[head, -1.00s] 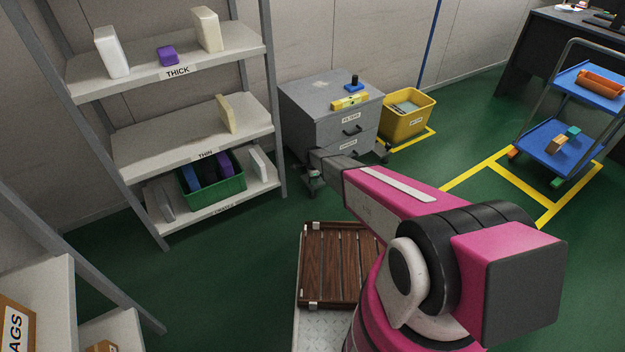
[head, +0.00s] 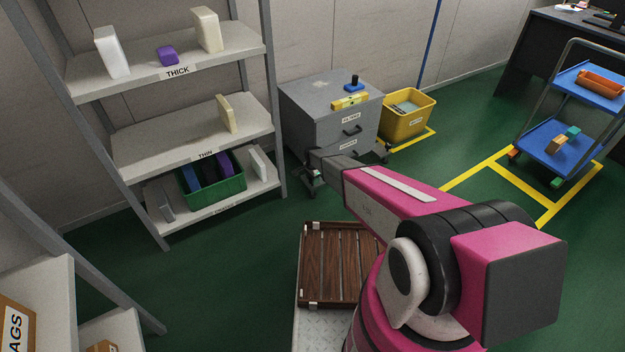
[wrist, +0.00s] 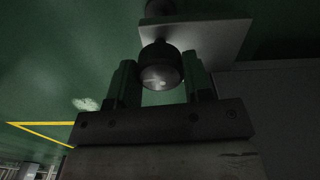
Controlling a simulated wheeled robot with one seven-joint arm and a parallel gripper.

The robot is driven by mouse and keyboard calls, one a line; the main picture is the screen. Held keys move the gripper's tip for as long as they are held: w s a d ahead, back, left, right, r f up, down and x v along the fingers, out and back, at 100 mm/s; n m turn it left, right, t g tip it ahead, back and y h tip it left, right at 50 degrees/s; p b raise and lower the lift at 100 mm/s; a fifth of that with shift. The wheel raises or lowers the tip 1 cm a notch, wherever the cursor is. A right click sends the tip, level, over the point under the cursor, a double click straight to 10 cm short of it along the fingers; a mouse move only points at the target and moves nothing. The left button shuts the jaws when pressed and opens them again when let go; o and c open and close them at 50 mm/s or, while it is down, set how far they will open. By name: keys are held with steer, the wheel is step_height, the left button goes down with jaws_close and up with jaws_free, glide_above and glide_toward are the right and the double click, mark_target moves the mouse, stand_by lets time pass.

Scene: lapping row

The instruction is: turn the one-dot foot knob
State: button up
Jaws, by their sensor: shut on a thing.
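A dark round foot knob (wrist: 160,66) sits between the two fingers of my gripper (wrist: 161,84) in the wrist view. My gripper is shut on it, one finger on each side. A pale plate and the dark underside of the grey cabinet are beside and above the knob. A small light spot shows on the knob's face, but I cannot make out a dot count. In the head view the grey cabinet (head: 312,103) stands at the back, and my arm reaches to its front left corner. The knob is not clear there.
A yellow bin (head: 407,124) stands right of the cabinet. A shelf rack (head: 185,148) is at the left, and a blue trolley (head: 553,157) at the right. A yellow level (head: 350,101) lies on the cabinet. Green floor is open between them.

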steer(key=o, duration=0.9)
steer(key=shift+r, duration=0.15)
step_height(320, 180, up, 10)
steer(key=shift+r, duration=0.25)
steer(key=s+d+r+n, duration=0.3)
steer(key=s+d+r, duration=0.4)
steer(key=s+r, duration=0.3)
steer(key=s+d+r+n, duration=0.3)
steer(key=s+d+r, duration=0.5)
steer(key=s+r, duration=0.3)
steer(key=s+d+r+n, duration=0.4)
steer(key=s+d+r, duration=0.4)
steer(key=s, duration=0.5)
steer(key=shift+d+r, duration=0.15)
steer(key=shift+r, duration=0.55)
steer(key=shift+d+r, duration=0.1)
steer(key=shift+r, duration=0.55)
